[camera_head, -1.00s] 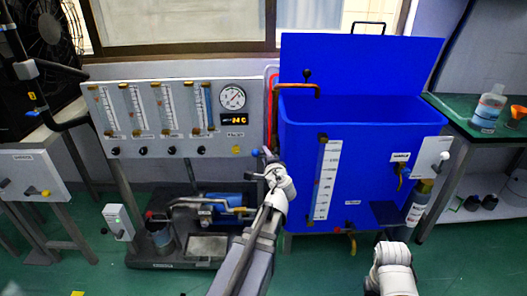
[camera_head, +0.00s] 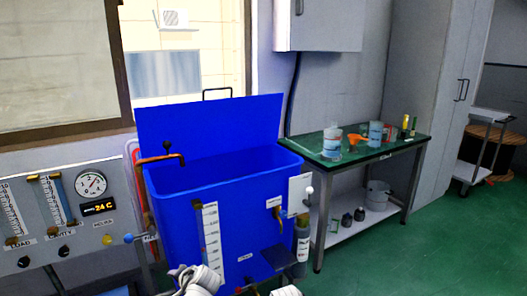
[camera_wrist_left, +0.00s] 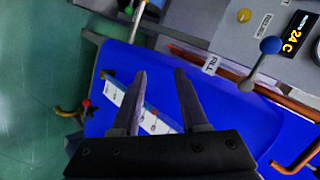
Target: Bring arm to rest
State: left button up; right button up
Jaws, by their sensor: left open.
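My left gripper (camera_wrist_left: 159,74) shows in the left wrist view with its two fingers apart and nothing between them. Beyond the fingers is the front of the blue tank (camera_wrist_left: 215,95), with its white level scale (camera_wrist_left: 150,121) partly behind them. A white part of my left arm (camera_head: 196,280) is at the bottom of the head view, in front of the tank; its gripper cannot be made out there. Only a small white tip of my right arm (camera_head: 287,291) shows at the bottom edge, and the right gripper is out of view.
The blue tank (camera_head: 255,185) stands close ahead with its lid raised. A green-topped table (camera_head: 388,149) stands right; open floor (camera_head: 430,235) lies beyond.

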pick_arm(q)
jog(key=s+d+f+n+g+h+p, duration=0.1)
jog(key=s+d+f+g+h, duration=0.25)
jog(key=s+d, duration=0.65)
jog(key=s+d+f+g+h, duration=0.35)
jog(key=s+d, duration=0.45)
jog(key=d, duration=0.4)
notch_tip(320, 180, up, 30)
jog(key=p, duration=3)
jog(key=shift+w+f+y, duration=0.15)
jog(key=shift+w+y, duration=0.05)
jog(key=shift+y, duration=0.2)
jog(key=shift+a+f, duration=0.1)
jog(key=shift+a, duration=0.05)
